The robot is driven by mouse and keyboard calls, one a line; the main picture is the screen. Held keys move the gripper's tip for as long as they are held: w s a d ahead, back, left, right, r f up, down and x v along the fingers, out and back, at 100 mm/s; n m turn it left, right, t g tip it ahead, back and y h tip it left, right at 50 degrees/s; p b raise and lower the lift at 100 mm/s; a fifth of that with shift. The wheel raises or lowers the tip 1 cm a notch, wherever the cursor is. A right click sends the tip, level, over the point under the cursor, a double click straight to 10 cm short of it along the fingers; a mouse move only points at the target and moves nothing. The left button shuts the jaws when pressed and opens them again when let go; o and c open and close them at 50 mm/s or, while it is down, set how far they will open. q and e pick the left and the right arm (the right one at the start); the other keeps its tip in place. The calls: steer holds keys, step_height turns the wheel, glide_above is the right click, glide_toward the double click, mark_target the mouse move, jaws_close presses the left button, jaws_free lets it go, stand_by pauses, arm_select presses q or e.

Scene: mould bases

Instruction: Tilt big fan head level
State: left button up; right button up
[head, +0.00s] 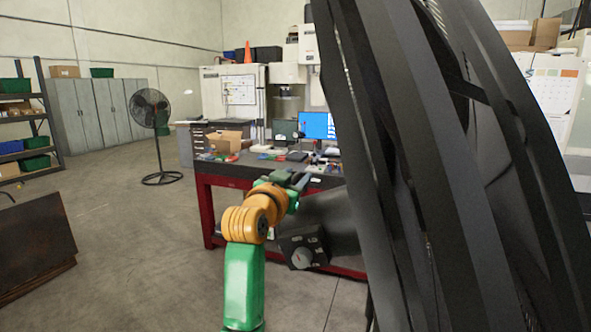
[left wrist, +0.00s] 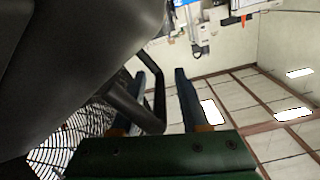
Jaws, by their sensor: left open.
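The big fan's head (head: 440,150) fills the right of the head view as large dark curved bands, with its motor housing (head: 328,218) and a control box with a knob (head: 302,252) at their left. My left gripper (head: 297,181) is open just above the housing. In the left wrist view the housing (left wrist: 85,55) fills the upper left, and a black bent handle (left wrist: 154,92) stands out from it. The handle lies between the open fingers of my left gripper (left wrist: 157,75); I cannot tell whether they touch it. My right gripper is out of view.
A red-framed workbench (head: 207,205) with tools, a box and a monitor stands behind my left arm. A smaller stand fan (head: 151,110) stands at left back. A dark brown block (head: 35,245) is at the left edge. Open floor lies between.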

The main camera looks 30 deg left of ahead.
arm_select(q)
steer(key=shift+w+f, duration=0.1)
steer(key=shift+w, duration=0.1)
steer(key=shift+s, duration=0.25)
jaws_close()
steer(key=shift+r, duration=0.2)
stand_by(0.8)
